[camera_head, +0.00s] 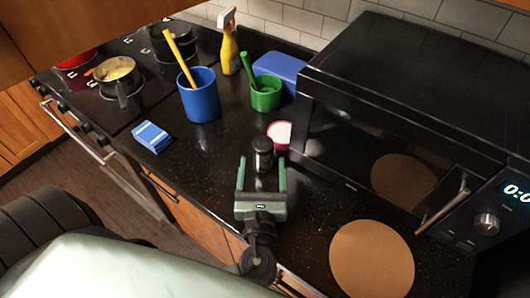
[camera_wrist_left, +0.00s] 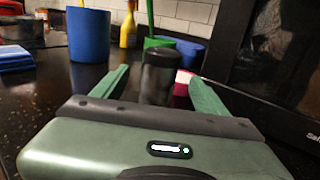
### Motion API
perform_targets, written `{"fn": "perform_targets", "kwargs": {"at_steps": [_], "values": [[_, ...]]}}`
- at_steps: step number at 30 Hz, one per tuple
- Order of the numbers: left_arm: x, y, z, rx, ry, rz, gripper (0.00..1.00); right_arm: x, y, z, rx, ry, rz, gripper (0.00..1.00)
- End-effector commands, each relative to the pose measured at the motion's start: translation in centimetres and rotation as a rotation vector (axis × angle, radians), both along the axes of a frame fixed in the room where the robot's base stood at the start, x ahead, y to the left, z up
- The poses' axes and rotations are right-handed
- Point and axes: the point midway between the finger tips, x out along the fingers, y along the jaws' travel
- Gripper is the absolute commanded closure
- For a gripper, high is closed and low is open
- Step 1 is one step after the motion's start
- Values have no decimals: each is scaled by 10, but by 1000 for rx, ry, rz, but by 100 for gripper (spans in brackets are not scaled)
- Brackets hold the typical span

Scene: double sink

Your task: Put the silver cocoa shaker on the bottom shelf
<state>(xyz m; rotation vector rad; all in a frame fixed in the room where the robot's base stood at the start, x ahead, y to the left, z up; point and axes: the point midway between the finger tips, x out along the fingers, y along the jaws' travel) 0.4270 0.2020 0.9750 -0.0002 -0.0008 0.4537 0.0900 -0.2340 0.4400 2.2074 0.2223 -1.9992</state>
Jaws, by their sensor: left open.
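A small cylindrical shaker (camera_head: 263,159) with a black lid and a dark, shiny body stands upright on the black counter, in front of the microwave's left end. It looks dark rather than clearly silver. My left gripper (camera_head: 262,172) is open, with its green fingers on either side of the shaker. In the left wrist view the shaker (camera_wrist_left: 157,76) stands between the two fingers (camera_wrist_left: 158,88), with a visible gap on each side. No bottom shelf can be made out. My right gripper is not in view.
A white and magenta tub (camera_head: 280,133) stands just behind the shaker. The black microwave (camera_head: 400,110) blocks the right side. A blue cup (camera_head: 199,98), green cup (camera_head: 265,95), yellow spray bottle (camera_head: 229,52) and blue box (camera_head: 151,136) are farther left. A round brown board (camera_head: 371,262) lies in front.

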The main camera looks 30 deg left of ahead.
Motion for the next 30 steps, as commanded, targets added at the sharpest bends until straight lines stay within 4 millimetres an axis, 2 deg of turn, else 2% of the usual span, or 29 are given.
{"fn": "perform_targets", "kwargs": {"at_steps": [3, 10, 19, 20, 27, 30], "values": [[14, 7, 7, 3, -2, -1, 27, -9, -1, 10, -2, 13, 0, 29], [43, 21, 8, 3, -1, -3, 27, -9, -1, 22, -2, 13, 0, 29], [48, 24, 5, 0, 1, -4, 27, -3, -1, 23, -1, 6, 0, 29], [48, 24, 5, 0, 0, -4, 30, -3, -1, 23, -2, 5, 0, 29], [48, 23, 5, 0, 0, -4, 95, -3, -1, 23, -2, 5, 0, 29], [48, 23, 5, 0, -1, -4, 100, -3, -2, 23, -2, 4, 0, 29]]}}
